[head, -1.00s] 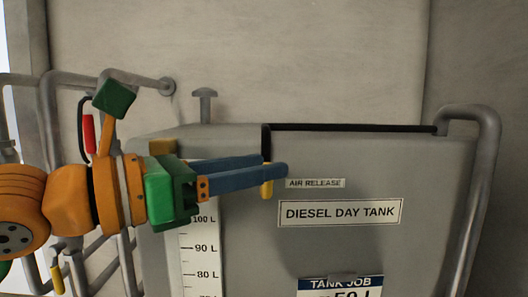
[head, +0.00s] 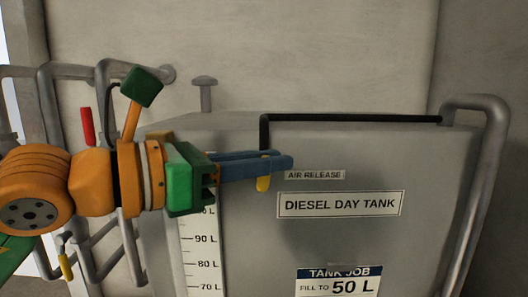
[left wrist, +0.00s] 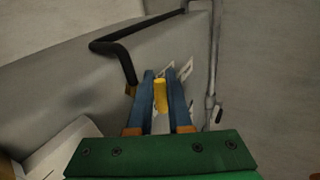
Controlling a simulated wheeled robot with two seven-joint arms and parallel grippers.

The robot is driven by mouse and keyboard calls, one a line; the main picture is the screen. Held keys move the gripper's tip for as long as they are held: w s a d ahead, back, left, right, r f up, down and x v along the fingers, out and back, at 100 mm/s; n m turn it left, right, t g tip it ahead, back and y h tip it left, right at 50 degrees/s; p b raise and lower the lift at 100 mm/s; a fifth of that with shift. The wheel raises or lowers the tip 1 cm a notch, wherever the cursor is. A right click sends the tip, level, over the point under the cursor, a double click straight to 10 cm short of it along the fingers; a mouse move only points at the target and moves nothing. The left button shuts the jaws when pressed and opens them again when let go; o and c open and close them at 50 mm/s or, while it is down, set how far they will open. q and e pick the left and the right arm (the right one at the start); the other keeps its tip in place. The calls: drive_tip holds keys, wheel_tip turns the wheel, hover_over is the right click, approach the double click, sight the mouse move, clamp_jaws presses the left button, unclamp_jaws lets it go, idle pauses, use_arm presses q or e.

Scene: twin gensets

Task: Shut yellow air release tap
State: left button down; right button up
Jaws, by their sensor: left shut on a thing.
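The yellow air release tap (head: 263,184) hangs at the lower end of a black pipe on the front of the grey day tank, left of the AIR RELEASE label (head: 314,175). My left gripper (head: 284,161) reaches in from the left, its blue fingers shut on the tap. In the head view the near finger hides the tap's upper part, and its lower end hangs below. In the left wrist view the yellow tap (left wrist: 160,95) stands between the two fingers. My right gripper is in neither view.
The grey diesel day tank (head: 400,250) fills the middle, with a level scale (head: 205,250) and signs on its front. The black pipe (head: 350,118) runs along its top edge. Grey pipes stand at the left and a thick grey pipe (head: 475,200) at the right.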

use_arm(q)
drive_tip(key=shift+d+f+m+g+y+p, duration=0.4)
drive_tip(key=shift+m+y+p, duration=0.6)
drive_tip(key=shift+y+p, duration=1.5)
drive_tip(key=shift+d+f+m+g+y+p, duration=0.15)
drive_tip(key=shift+m+g+y+p, duration=0.65)
drive_tip(key=shift+y+p, duration=1.65)
drive_tip(key=shift+d+f+m+g+y+p, duration=0.25)
drive_tip(key=shift+m+y+p, duration=1.25)
drive_tip(key=shift+p, duration=1.65)
drive_tip(key=shift+f+y, duration=0.1)
drive_tip(key=shift+y, duration=0.25)
drive_tip(key=shift+f, duration=0.15)
drive_tip(key=c, duration=0.9)
unclamp_jaws()
drive_tip(key=shift+o, duration=0.2)
drive_tip(key=shift+w, duration=0.1)
